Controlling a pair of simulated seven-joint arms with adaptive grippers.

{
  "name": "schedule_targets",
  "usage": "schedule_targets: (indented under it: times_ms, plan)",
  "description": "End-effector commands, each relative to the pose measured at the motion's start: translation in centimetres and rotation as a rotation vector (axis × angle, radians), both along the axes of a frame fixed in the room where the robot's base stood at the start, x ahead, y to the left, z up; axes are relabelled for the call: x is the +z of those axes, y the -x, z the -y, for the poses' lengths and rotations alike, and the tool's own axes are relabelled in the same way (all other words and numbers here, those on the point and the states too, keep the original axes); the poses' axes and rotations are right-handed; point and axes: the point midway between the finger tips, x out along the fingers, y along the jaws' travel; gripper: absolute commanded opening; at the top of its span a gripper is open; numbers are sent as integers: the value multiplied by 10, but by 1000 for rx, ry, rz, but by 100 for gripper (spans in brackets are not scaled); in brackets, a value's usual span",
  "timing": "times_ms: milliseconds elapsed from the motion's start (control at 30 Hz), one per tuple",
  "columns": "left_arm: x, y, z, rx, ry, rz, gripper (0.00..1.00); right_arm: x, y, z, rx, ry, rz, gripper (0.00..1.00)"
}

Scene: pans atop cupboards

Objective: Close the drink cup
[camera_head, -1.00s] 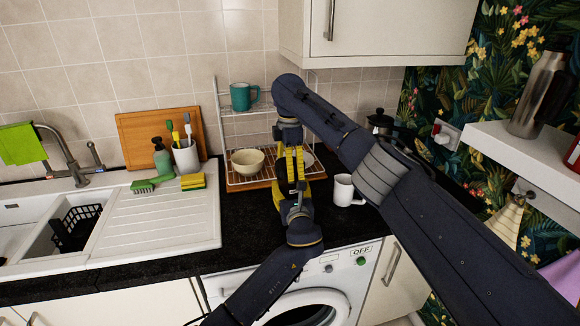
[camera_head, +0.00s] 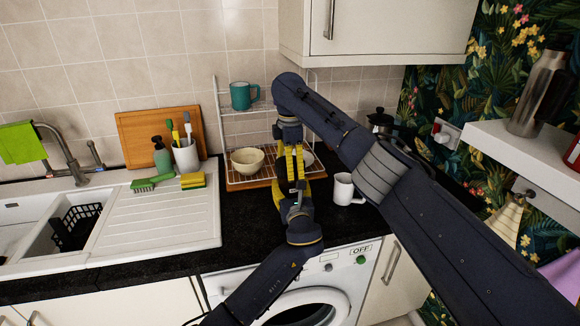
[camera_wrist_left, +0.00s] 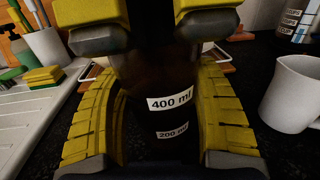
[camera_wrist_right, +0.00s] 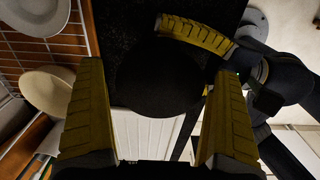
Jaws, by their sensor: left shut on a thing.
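The dark drink cup (camera_wrist_left: 172,115), with white 400 ml and 200 ml labels, stands upright between the yellow fingers of my left gripper (camera_wrist_left: 160,130), which is shut on it. The head view shows the left gripper (camera_head: 294,205) over the counter, below my right gripper (camera_head: 290,165). The right gripper points down, its fingers (camera_wrist_right: 158,115) wide apart on either side of a dark round top (camera_wrist_right: 158,75). Whether that top is a separate lid, and whether it sits fully on the cup, I cannot tell. The grippers hide most of the cup in the head view.
A white mug (camera_head: 344,188) stands just right of the grippers. A dish rack with a cream bowl (camera_head: 248,161) and a teal mug (camera_head: 241,96) is behind. The sink drainer (camera_head: 165,218) is at left. Dark counter (camera_head: 245,225) is clear in front.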

Motion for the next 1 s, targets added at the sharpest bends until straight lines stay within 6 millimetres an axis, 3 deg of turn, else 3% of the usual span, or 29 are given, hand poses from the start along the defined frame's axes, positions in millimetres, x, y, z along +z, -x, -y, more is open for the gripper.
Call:
schedule_targets:
  times_ms: [367,800,1000]
  plan:
    - [1,0,0,0,1,2,0,10,0,0,-1,0,1,100]
    - [1,0,0,0,1,2,0,85,0,-1,-2,-1,1,100]
    - [1,0,0,0,1,2,0,108,0,-1,-1,-1,0,100]
